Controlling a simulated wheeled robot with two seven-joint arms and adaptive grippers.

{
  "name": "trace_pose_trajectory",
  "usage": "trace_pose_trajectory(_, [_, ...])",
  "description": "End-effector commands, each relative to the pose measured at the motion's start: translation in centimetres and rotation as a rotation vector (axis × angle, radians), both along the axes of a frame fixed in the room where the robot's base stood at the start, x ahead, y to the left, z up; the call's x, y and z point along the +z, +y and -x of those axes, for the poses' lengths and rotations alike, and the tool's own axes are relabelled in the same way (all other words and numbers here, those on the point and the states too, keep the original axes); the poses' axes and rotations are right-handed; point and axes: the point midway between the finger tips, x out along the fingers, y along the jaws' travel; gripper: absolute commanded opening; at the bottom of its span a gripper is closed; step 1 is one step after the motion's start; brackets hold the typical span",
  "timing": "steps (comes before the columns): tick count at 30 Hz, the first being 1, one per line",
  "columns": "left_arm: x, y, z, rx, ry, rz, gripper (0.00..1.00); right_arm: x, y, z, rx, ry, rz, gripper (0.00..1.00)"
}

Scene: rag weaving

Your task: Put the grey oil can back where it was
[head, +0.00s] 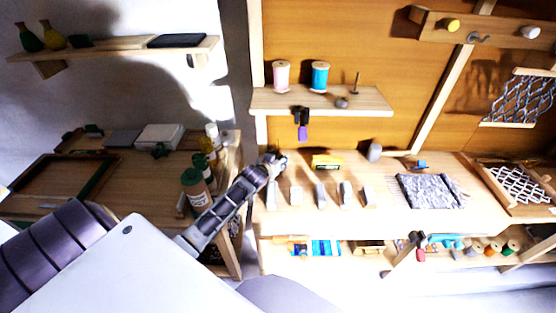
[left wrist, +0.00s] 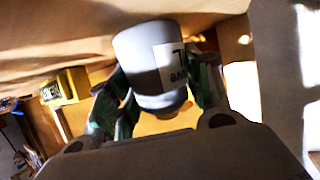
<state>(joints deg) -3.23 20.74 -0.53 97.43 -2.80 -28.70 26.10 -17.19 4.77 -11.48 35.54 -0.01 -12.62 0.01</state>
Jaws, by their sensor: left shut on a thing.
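My left gripper (head: 274,160) reaches in from the left over the left end of the workbench (head: 298,219). In the left wrist view the left gripper (left wrist: 158,100) is shut on a light grey can (left wrist: 140,48) with a white, dark-lettered label. The label is only partly readable, and the can looks like the grey oil can. Fingers stand on both sides of it. In the head view I cannot make the held can out clearly at the gripper's tip. My right gripper is not in view.
A yellow box (head: 327,161) and a grey rounded thing (head: 374,151) stand along the back of the bench. Several small grey blocks (head: 320,194) and a grey woven piece (head: 430,191) lie in front. Bottles (head: 195,186) stand on the left table, close to my left arm.

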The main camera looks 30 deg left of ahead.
Motion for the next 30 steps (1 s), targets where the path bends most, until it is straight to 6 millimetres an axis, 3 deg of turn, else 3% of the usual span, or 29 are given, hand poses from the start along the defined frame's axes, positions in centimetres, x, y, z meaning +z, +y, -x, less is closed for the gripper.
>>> trace_pose_trajectory(14, [-0.49,0.01,-0.03,0.0,-0.003,-0.001,0.17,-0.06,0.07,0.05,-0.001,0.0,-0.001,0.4])
trace_pose_trajectory(15, [-0.58,0.02,-0.01,0.0,-0.002,-0.001,0.51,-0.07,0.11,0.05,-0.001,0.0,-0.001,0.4])
trace_pose_trajectory(20, [-0.54,0.02,-0.01,0.0,-0.002,-0.001,0.71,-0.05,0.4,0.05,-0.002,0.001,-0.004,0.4])
trace_pose_trajectory(30, [-0.48,0.02,-0.01,0.0,-0.002,-0.001,0.71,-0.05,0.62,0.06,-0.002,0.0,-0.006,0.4])
